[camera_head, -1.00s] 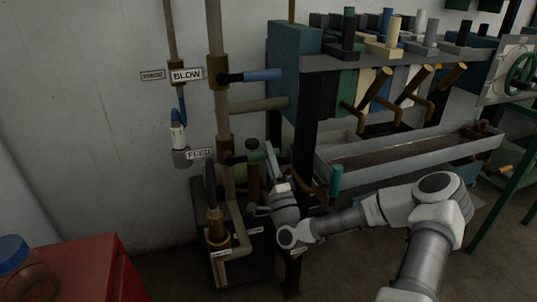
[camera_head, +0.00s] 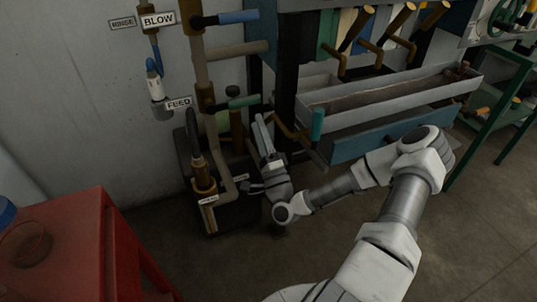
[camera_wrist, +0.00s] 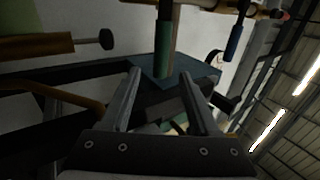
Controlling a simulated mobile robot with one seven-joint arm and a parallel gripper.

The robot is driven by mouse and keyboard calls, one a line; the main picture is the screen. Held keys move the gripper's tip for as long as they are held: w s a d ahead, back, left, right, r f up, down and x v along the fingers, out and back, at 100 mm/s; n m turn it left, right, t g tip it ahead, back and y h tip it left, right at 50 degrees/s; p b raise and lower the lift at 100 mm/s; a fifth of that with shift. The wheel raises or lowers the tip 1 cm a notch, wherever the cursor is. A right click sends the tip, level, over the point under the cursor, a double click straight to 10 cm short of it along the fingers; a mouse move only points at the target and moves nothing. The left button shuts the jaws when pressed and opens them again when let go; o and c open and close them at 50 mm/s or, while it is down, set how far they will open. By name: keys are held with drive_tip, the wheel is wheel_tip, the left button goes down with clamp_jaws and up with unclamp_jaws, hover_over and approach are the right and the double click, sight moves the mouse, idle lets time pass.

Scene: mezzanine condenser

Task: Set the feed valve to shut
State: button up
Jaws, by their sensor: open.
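A green handle (camera_wrist: 165,55), which looks like the feed handle, lies across the gap between the fingertips. Nothing shows as gripped. How far the handle is from the fingers in depth is unclear.
The blue BLOW handle (camera_head: 237,17) is higher on the same pipe; it also shows in the wrist view (camera_wrist: 234,43). A teal upright handle (camera_head: 317,123) and grey trough (camera_head: 390,98) are to the right. A red cabinet (camera_head: 60,245) stands left. Open floor lies in front.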

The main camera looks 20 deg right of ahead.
drive_tip(key=v, duration=0.9)
drive_tip(key=shift+p, duration=0.3)
drive_tip(key=shift+a, duration=0.1)
